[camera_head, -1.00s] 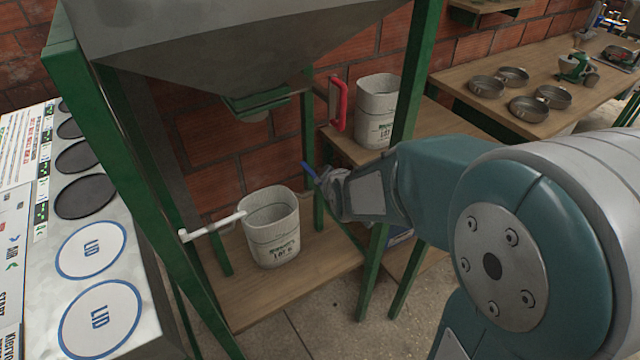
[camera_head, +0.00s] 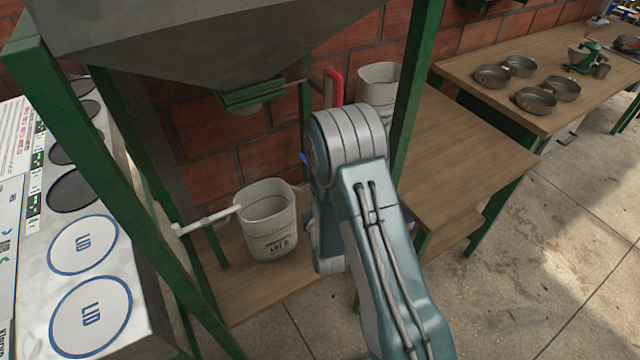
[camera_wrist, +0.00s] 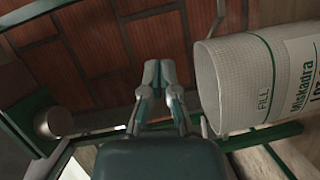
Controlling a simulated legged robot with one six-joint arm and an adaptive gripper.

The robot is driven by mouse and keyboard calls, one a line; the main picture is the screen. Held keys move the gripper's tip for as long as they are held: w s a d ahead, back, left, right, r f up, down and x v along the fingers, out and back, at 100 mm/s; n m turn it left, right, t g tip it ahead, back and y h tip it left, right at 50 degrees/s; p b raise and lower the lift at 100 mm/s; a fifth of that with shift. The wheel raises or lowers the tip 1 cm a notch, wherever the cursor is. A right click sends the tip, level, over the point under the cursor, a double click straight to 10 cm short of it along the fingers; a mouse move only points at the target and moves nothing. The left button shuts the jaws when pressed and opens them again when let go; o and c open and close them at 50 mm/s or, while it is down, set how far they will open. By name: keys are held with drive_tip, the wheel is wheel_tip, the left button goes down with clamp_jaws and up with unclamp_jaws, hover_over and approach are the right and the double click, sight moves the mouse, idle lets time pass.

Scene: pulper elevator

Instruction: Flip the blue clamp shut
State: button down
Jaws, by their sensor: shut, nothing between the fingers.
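A small blue piece (camera_head: 304,158), probably the clamp, shows in the head view just left of my arm's teal joint. My arm hides the rest of it, so I cannot tell whether it is open or shut. My gripper (camera_wrist: 158,72) shows in the wrist view with its fingertips together and nothing between them. It points at the brick wall, beside a pale bucket. In the head view my arm hides the gripper. No blue piece shows in the wrist view.
A pale bucket (camera_head: 267,228) stands on the lower wooden shelf under the metal hopper (camera_head: 200,35). Another bucket (camera_head: 378,82) stands behind the green post (camera_head: 412,100), near a red handle (camera_head: 335,88). A white pipe (camera_head: 207,221) sticks out left. Pans (camera_head: 535,100) sit on the right table.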

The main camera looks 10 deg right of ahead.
drive_tip(key=f+n, duration=0.1)
drive_tip(key=s+f+n+t, duration=0.1)
drive_tip(key=f, duration=0.1)
drive_tip(key=shift+s+f, duration=0.2)
drive_tip(key=shift+f, duration=0.1)
drive_tip(key=w+d, duration=0.4)
drive_tip(key=w, duration=0.4)
drive_tip(key=shift+w, duration=0.3)
